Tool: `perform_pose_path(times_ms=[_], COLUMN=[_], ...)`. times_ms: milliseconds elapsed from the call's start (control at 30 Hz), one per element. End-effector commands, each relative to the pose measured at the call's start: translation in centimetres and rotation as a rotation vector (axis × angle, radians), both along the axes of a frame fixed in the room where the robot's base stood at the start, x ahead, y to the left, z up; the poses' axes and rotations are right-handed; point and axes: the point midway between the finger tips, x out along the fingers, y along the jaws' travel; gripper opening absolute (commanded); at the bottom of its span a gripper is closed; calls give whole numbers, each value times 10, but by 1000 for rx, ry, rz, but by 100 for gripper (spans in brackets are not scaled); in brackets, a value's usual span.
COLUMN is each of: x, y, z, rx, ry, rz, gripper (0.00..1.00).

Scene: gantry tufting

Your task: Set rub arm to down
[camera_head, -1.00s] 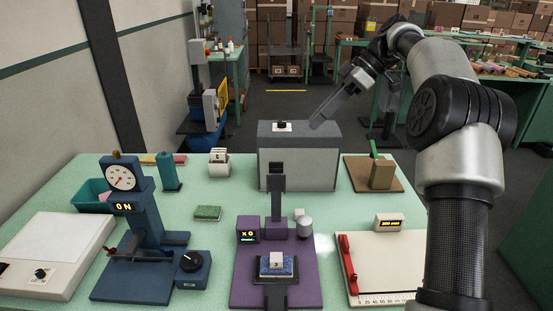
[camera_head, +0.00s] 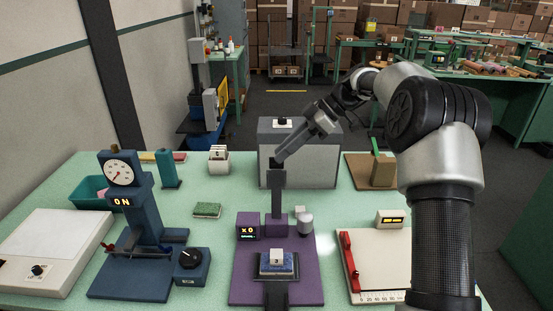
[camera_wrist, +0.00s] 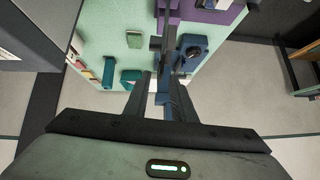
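The rub tester has a purple base (camera_head: 245,285) in the front middle of the bench, with a small display reading x0. Its dark rub arm (camera_head: 277,192) stands upright at the back of the base. A white block marked with a character (camera_head: 276,256) sits on a blue pad (camera_head: 263,268) at its front. My gripper (camera_head: 277,160) is at the top of the rub arm, fingers pointing down and left. In the wrist view my gripper (camera_wrist: 160,90) has its fingers apart, with dark bar parts showing between them. I cannot tell whether it touches the arm.
A blue gauge stand (camera_head: 130,215) reading ON and a dial box (camera_head: 190,268) stand left. A grey box (camera_head: 320,160) is close behind my gripper. A white cutting board with a red handle (camera_head: 348,265) lies right. A green sponge (camera_head: 207,210) lies behind left.

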Motion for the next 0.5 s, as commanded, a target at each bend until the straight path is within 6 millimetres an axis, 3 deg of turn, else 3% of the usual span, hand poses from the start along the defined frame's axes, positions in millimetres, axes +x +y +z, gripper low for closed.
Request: perform_pose_path(times_ms=[200,500], x=[-2,-2], y=[19,23], z=[-18,-23], rx=[1,0], ry=[0,-1], rz=[1,-1], gripper=[23,23])
